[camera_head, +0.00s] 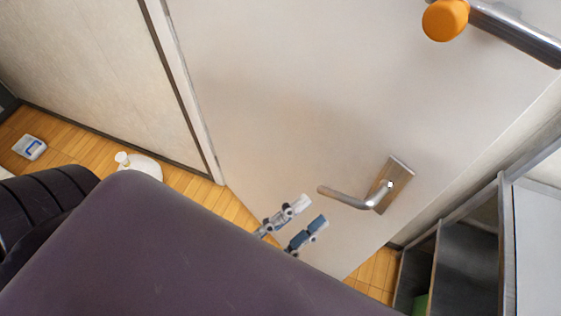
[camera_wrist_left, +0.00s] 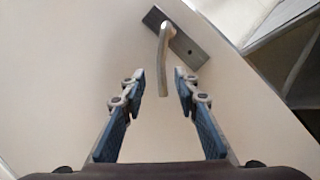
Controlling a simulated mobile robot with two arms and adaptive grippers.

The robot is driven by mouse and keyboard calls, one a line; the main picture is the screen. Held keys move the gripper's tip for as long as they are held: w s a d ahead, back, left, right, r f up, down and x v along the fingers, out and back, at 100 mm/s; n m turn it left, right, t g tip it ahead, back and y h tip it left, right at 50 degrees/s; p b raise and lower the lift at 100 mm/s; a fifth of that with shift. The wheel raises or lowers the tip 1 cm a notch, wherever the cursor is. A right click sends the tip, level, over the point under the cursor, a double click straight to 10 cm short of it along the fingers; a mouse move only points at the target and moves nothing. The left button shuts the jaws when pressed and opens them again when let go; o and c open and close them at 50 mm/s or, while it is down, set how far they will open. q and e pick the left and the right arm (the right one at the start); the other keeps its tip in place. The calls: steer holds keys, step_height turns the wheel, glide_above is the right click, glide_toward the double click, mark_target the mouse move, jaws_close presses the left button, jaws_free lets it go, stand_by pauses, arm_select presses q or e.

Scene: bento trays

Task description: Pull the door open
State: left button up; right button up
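A pale door (camera_head: 290,90) fills the middle of the head view. Its silver lever handle (camera_head: 345,198) sits on a rectangular plate (camera_head: 393,183) near the door's lower right edge. My left gripper (camera_head: 307,218) is just left of and below the lever's free end, with its fingers apart. In the left wrist view the open gripper (camera_wrist_left: 160,85) points at the door, and the lever (camera_wrist_left: 163,60) hangs between the two fingers without visible contact. The door's edge lies along the right side. My right gripper is not in view.
A dark shelf unit (camera_head: 437,228) stands right of the door, with a green item (camera_head: 421,304) low inside. A white round object (camera_head: 140,166) and a small white-blue box (camera_head: 29,147) lie on the wooden floor at left.

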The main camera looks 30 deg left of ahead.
arm_select(q)
steer(key=shift+v, duration=2.65)
